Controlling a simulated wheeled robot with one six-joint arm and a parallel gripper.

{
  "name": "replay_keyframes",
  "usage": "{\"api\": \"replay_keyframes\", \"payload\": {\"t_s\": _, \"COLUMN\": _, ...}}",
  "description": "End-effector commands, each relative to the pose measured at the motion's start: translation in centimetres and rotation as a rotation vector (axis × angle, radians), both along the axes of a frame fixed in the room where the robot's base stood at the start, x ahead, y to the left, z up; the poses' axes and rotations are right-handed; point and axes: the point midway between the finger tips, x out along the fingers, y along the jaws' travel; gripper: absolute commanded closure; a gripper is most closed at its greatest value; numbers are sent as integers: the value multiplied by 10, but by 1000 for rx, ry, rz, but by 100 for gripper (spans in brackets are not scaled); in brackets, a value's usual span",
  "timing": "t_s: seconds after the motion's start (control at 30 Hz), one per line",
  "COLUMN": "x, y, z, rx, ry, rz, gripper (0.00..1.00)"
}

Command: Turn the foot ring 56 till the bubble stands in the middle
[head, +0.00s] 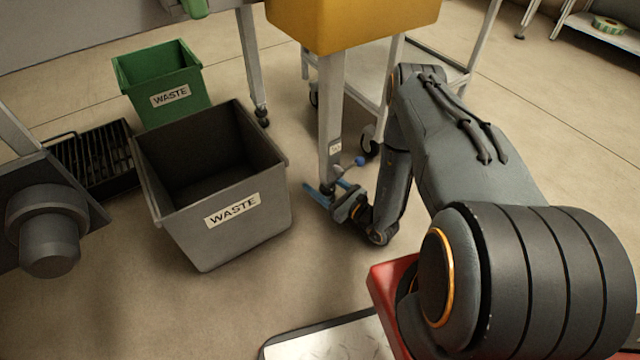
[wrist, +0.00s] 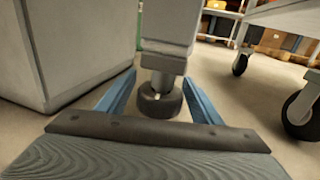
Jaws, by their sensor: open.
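The foot ring (wrist: 160,101) is a dark round collar low on a grey leg (head: 331,110), which has a small pale tag (head: 335,146) too small to read. My gripper (head: 326,188) is low at the foot of this leg. In the wrist view its two blue fingers (wrist: 159,82) are open, one on each side of the ring, with gaps showing. The ring is between them and not gripped. No bubble can be made out in either view. The leg carries a yellow box (head: 350,25).
A grey waste bin (head: 205,240) stands just left of the leg, its wall close to my left finger. A green waste bin (head: 160,85) is behind it. A wheeled cart's caster (head: 370,140) and a small blue knob (head: 360,161) are right of the leg.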

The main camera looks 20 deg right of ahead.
Motion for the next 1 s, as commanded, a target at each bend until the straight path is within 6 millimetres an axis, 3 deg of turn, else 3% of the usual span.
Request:
{"api": "replay_keyframes", "payload": {"t_s": 0.2, "x": 0, "y": 0, "z": 0, "rx": 0, "ry": 0, "rz": 0, "gripper": 40}}
{"api": "replay_keyframes", "payload": {"t_s": 0.47, "x": 0, "y": 0, "z": 0, "rx": -1, "ry": -1, "rz": 0, "gripper": 81}}
{"api": "replay_keyframes", "payload": {"t_s": 0.77, "x": 0, "y": 1, "z": 1, "rx": -1, "ry": -2, "rz": 38, "gripper": 81}}
{"api": "replay_keyframes", "payload": {"t_s": 1.0, "x": -2, "y": 3, "z": 1, "rx": -3, "ry": -3, "rz": 173, "gripper": 81}}
